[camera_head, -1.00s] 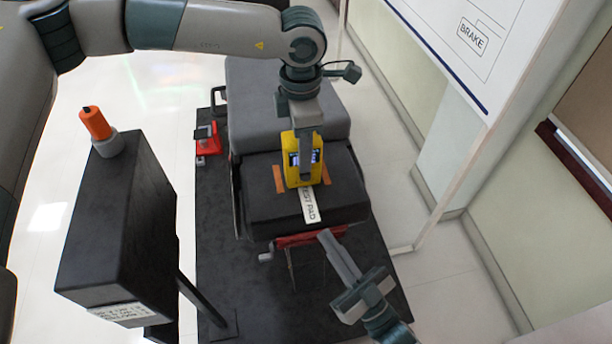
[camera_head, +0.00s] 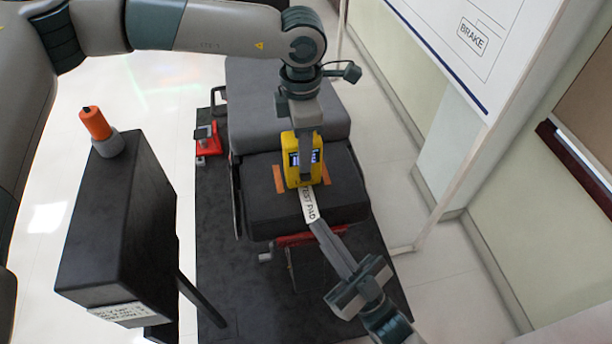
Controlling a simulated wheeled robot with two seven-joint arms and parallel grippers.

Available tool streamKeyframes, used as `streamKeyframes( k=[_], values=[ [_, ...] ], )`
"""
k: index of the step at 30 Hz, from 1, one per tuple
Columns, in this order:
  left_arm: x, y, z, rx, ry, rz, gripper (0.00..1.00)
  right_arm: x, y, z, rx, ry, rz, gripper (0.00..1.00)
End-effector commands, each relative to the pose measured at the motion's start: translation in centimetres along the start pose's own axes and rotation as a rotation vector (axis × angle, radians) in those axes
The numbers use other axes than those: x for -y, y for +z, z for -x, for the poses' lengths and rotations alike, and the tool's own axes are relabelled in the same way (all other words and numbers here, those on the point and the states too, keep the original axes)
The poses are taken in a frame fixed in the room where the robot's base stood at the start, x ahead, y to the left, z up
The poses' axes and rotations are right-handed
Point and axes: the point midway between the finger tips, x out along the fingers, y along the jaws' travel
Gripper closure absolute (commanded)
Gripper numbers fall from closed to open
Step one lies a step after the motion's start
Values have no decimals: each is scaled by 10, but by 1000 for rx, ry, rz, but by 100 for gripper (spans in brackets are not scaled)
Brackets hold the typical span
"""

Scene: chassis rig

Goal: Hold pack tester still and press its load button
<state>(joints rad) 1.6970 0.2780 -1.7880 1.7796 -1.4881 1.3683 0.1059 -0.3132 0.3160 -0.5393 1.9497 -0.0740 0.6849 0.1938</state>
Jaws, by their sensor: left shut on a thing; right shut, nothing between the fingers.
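The yellow pack tester (camera_head: 291,175) stands on the dark padded block, between two orange marks, with a dark display on its face. My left gripper (camera_head: 304,163) comes from above and is shut on the tester, its fingers covering part of the face. The load button cannot be made out. My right gripper (camera_head: 315,224) is shut and empty, its tip at the near end of the white "TEST PAD" label (camera_head: 310,204), below the tester and apart from it. I cannot tell whether the tip touches the pad.
A black box on a post (camera_head: 115,235) with an orange knob (camera_head: 95,122) stands at the left. A red device (camera_head: 206,140) sits on the dark base mat (camera_head: 215,255). A white board (camera_head: 455,40) on a frame stands at the right. A red crank bar (camera_head: 292,240) lies under the block's front edge.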

Motion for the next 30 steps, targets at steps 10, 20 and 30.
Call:
streamKeyframes(
  k=[10,20,30],
  values=[
    [0,0,0,1,0,0,91,-17,17,-24,-2,0,1,100],
    [0,0,0,1,0,0,91,-35,35,-49,-1,0,1,100],
    [0,0,0,1,1,0,91,-41,41,-57,0,0,-1,100]
  ],
)
